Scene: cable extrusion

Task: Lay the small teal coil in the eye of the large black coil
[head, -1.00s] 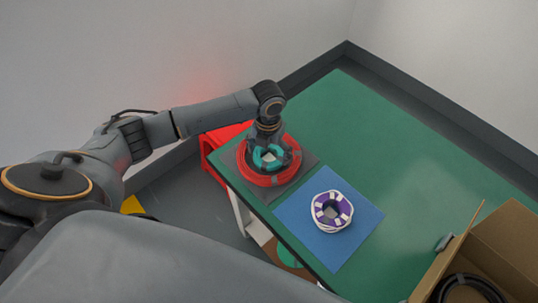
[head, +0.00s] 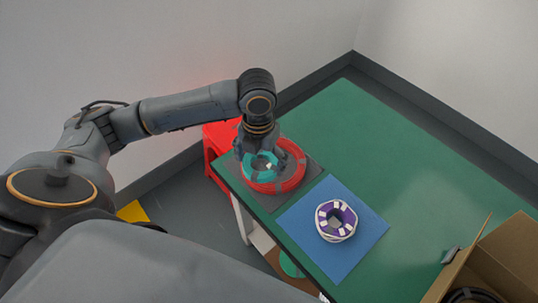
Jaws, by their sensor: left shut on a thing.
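The small teal coil (head: 249,168) is held in my left gripper (head: 262,164), which is shut on it. It is over the red coil (head: 291,179), near that coil's upper left side, and seems raised above it. The gripper's fingers hide part of the teal coil. The large black coil (head: 470,295) lies in the cardboard box at the lower right. Only a part of it shows, cut by the picture's lower edge, and its eye is hardly visible. My right gripper is not in view.
The red coil lies on a dark grey mat (head: 312,172) on the green table (head: 400,150). A purple and white coil (head: 345,233) lies on a blue mat (head: 372,222). The cardboard box (head: 515,250) has raised flaps. A red container (head: 222,135) stands beyond the table's left edge.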

